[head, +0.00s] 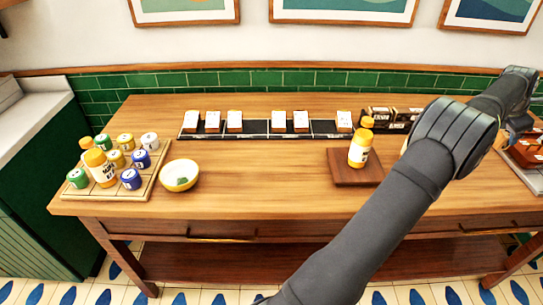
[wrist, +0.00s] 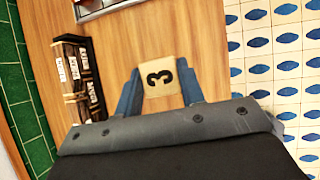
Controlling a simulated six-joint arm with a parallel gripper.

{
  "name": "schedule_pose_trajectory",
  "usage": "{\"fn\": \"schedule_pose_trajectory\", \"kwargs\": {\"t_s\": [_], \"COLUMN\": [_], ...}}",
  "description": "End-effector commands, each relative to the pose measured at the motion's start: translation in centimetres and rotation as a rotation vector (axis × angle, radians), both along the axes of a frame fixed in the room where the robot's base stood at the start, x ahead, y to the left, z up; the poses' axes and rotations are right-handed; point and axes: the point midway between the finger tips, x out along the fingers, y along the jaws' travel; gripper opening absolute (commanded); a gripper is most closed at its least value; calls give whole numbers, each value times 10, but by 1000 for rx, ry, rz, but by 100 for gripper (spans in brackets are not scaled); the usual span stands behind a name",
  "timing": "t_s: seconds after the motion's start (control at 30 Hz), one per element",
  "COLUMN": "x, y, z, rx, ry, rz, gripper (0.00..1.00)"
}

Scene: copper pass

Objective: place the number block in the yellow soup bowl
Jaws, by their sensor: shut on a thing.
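The number block (wrist: 159,80) is a pale tan block with a black 3 on its face, seen in the wrist view. My gripper (wrist: 160,74) has its two blue fingers shut on the block's sides, above the wooden table. In the head view my arm reaches over to the table's far right, and only a bit of blue gripper shows behind it; the block cannot be made out there. The yellow soup bowl (head: 180,187) stands on the left of the table, far from my gripper, with a white inside and something green in it.
A tray (head: 150,188) of several jars stands left of the bowl. A black rack (head: 258,127) with white cards runs along the back. A yellow bottle (head: 360,148) stands on a brown board (head: 343,176). Dark boxes (head: 402,115) sit behind. The front middle is clear.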

Motion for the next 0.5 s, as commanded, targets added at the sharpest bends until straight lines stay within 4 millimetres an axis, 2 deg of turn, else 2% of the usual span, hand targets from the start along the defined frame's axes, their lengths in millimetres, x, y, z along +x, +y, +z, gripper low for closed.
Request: {"fn": "schedule_pose_trajectory", "kwargs": {"t_s": [0.17, 0.37, 0.5], "x": [1, 33, 61], "y": [1, 36, 71], "z": [29, 31, 36], "rx": [-1, -1, -3], "ry": [-1, 7, 14], "rz": [3, 62, 119], "gripper": [13, 13, 13]}}
